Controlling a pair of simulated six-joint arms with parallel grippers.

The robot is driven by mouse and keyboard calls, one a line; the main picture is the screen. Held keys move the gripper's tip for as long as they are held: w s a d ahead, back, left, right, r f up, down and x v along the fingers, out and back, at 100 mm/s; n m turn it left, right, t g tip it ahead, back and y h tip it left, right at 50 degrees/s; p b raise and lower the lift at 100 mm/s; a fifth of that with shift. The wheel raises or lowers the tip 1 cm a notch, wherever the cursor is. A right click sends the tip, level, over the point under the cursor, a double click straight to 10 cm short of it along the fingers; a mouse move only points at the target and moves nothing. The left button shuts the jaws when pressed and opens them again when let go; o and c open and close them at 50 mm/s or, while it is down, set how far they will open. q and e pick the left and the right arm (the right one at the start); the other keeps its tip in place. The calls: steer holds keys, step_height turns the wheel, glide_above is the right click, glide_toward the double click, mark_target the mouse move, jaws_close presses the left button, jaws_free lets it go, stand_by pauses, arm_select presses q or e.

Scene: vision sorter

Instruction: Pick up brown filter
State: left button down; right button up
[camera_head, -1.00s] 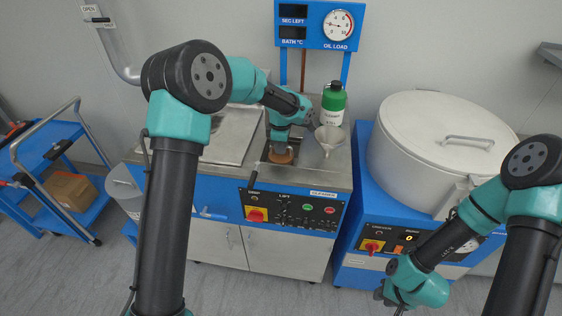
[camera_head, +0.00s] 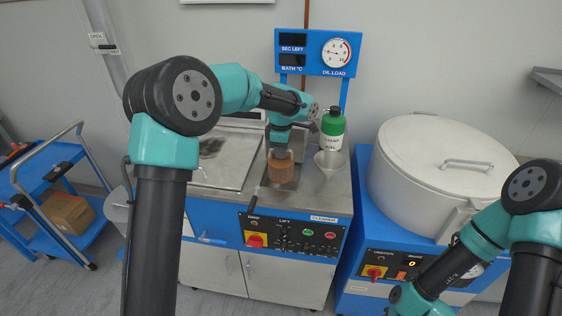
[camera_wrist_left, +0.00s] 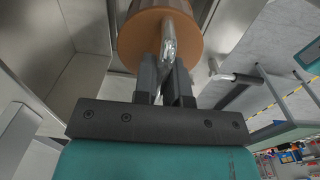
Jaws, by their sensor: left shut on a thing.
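The brown filter (camera_head: 281,169) is a ribbed brown cylinder above the square opening in the steel bench top. My left gripper (camera_head: 280,150) is over it from above and shut on it. In the left wrist view the filter's round orange-brown end (camera_wrist_left: 150,35) fills the top middle, with a metal handle (camera_wrist_left: 169,45) between the fingers of my left gripper (camera_wrist_left: 165,75). The filter's lower part appears clear of the opening. My right arm is at the lower right; its gripper is cut off by the bottom edge of the head view.
A green and white bottle (camera_head: 332,131) and a funnel (camera_head: 329,163) stand right of the filter. A steel lid (camera_head: 228,160) lies left of it. A control panel (camera_head: 295,234) is on the bench front. A large white drum (camera_head: 440,170) stands at right.

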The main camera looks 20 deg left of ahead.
arm_select(q)
steer(key=shift+r, duration=0.55)
steer(key=shift+s+d+r+m, duration=0.2)
steer(key=shift+d+m, duration=0.15)
steer(key=shift+m, duration=0.15)
steer(key=s+d+r+m, duration=0.6)
steer(key=s+d+m, duration=0.4)
steer(key=m, duration=0.8)
steer(key=shift+d+r, duration=0.35)
steer(key=shift+d, duration=0.35)
